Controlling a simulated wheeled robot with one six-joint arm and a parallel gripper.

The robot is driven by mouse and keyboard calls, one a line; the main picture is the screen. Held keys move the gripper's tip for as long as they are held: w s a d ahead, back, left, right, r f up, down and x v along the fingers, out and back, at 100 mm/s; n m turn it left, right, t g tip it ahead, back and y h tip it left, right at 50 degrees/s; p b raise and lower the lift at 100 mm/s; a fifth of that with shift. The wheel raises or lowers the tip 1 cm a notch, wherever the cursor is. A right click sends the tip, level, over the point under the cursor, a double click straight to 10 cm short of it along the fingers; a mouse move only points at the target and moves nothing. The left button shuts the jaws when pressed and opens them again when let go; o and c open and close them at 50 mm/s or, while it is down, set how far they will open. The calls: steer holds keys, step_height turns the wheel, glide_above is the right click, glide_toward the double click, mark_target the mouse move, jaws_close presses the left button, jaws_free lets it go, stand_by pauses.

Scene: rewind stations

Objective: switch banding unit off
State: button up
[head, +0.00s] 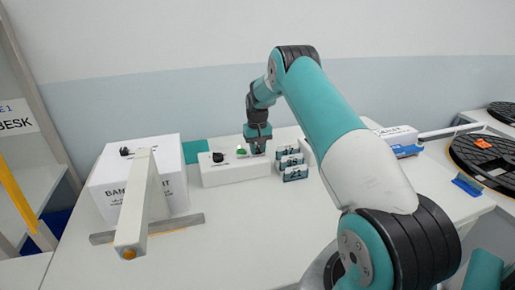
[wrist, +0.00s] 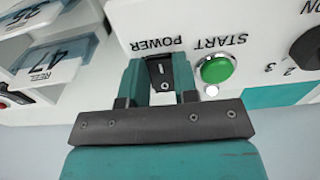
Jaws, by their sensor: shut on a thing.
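My gripper (head: 258,148) reaches down to the right end of a low white control box (head: 238,177) on the table. In the wrist view my gripper (wrist: 160,82) has its two teal fingers on either side of a black rocker switch (wrist: 160,70) labelled POWER, and is shut on it. The switch bears a white line and a small circle; I cannot tell which side is pressed in. A green START button (wrist: 216,69) with a small whitish lamp sits beside it. The white banding unit (head: 115,192) stands at the left, its label partly hidden by its arm.
A black rotary knob (wrist: 308,50) is on the same panel. Small reel-number signs (head: 291,162) stand close to the control box's right. A white-and-blue box (head: 402,140) and a dark round turntable (head: 485,158) are farther right.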

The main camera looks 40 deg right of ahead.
steer(key=shift+w+d+g+y, duration=0.15)
steer(key=shift+w+g+y, duration=0.2)
steer(key=shift+g, duration=0.45)
steer(key=shift+r+g+y+b, duration=0.2)
steer(key=shift+g+y+b, duration=0.05)
steer(key=shift+g+b, duration=0.35)
steer(key=o, duration=0.9)
steer(key=shift+s, duration=0.1)
